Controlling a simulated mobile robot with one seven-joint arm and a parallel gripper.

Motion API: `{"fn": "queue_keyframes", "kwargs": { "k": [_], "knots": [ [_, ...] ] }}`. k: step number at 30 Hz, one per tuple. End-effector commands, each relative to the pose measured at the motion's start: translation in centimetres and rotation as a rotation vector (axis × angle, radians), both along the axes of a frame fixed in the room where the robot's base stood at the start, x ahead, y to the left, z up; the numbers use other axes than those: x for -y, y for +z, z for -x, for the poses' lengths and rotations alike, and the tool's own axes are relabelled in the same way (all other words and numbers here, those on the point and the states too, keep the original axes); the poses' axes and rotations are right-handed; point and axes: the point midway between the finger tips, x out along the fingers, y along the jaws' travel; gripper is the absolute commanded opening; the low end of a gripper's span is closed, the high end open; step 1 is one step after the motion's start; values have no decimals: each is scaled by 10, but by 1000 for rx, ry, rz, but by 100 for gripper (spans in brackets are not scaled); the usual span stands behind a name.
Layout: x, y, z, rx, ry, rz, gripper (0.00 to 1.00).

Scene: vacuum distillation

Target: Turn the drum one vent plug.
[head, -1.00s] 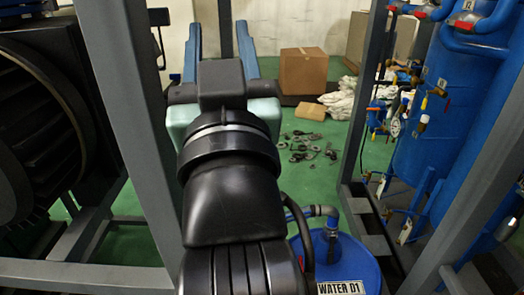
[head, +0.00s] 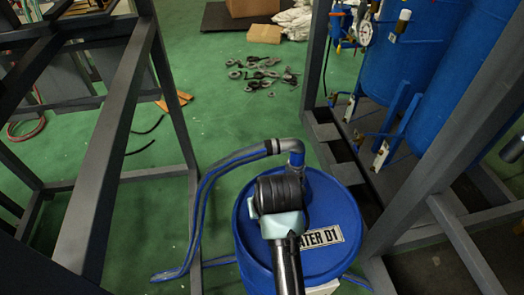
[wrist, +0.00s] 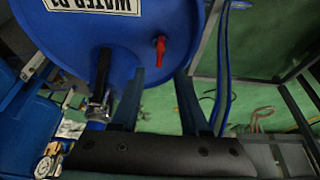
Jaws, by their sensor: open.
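The blue drum (head: 335,225) labelled WATER D1 stands on the floor at lower middle in the head view. In the wrist view its blue lid (wrist: 125,30) fills the upper left, with the label at the top. A small red plug (wrist: 160,48), apparently the vent plug, stands on the lid near its rim. My gripper (wrist: 160,75) is open and empty. In the wrist picture the red plug appears between and just above the fingertips, with no contact visible. In the head view my arm covers part of the lid, and the plug is hidden.
A grey elbow pipe (head: 280,147) joins the lid, with hoses running down left to the floor. Grey frame posts stand on both sides (head: 115,140). Blue tanks (head: 420,80) stand at right. Loose metal parts (head: 262,75) lie on the green floor behind.

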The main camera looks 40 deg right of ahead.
Motion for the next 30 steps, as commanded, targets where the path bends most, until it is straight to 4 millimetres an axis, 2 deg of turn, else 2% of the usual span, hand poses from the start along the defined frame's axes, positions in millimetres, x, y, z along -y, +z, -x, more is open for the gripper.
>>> {"fn": "queue_keyframes", "kwargs": {
  "k": [1,3,12,18,26,27,30],
  "knots": [
    [2,-15,-3,-3,-1,-2,45],
    [5,-29,-9,-1,-1,-1,45],
    [14,-76,-28,3,-1,1,45],
    [16,-88,-33,4,-1,1,45],
    [16,-88,-34,4,0,2,45],
    [16,-88,-34,4,0,2,43],
    [16,-88,-34,4,0,2,25]
  ]
}}
